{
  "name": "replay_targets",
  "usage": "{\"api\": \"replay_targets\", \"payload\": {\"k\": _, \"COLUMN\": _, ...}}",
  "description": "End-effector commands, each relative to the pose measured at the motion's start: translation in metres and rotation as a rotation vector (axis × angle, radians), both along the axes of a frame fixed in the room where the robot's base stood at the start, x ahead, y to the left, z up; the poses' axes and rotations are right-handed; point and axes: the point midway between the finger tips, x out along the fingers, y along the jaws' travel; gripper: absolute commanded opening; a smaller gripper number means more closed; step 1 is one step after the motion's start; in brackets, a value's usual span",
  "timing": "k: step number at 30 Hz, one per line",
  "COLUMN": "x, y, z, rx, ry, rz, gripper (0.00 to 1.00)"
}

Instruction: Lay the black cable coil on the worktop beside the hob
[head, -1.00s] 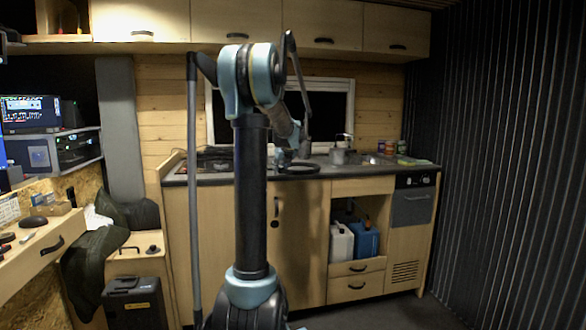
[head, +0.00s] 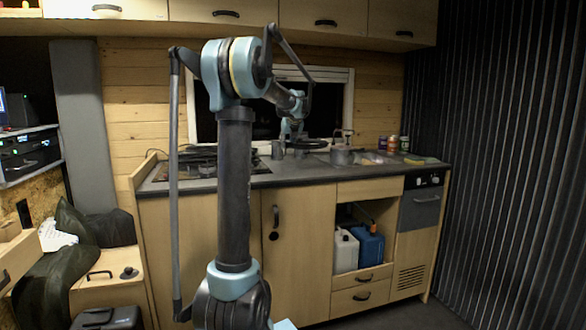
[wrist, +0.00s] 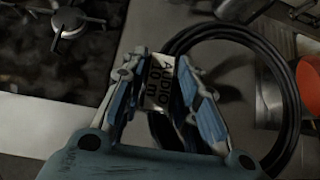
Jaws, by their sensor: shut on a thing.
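The black cable coil (head: 308,145) hangs from my gripper (head: 288,128) over the worktop (head: 305,175), right of the hob (head: 166,172). In the wrist view my gripper (wrist: 165,82) is shut on the coil at a pale tag with dark lettering. The coil's loop (wrist: 292,95) curves out to the right of the fingers. The hob (wrist: 48,72) with its burner lies left of the fingers, with bare worktop (wrist: 25,120) in front of it. The coil looks held above the surface, but the gap is hard to judge.
A metal pot (head: 341,156) stands on the worktop just right of the coil. Several small cans (head: 392,145) stand at the back right. In the wrist view a reddish container (wrist: 305,72) lies near the coil's right side. Dark cables rest behind the hob.

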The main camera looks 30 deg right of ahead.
Motion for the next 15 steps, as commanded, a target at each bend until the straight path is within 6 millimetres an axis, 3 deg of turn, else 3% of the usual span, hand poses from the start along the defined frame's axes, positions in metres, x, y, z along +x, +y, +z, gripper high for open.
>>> {"api": "replay_targets", "payload": {"k": 3, "x": 0.001, "y": 0.000, "z": -0.005, "rx": -0.001, "ry": 0.000, "rz": 0.001, "gripper": 0.00}}
{"api": "replay_targets", "payload": {"k": 10, "x": 0.002, "y": 0.003, "z": -0.040, "rx": -0.001, "ry": 0.000, "rz": 0.004, "gripper": 0.00}}
{"api": "replay_targets", "payload": {"k": 15, "x": 0.002, "y": 0.003, "z": -0.055, "rx": -0.001, "ry": -0.001, "rz": 0.004, "gripper": 0.00}}
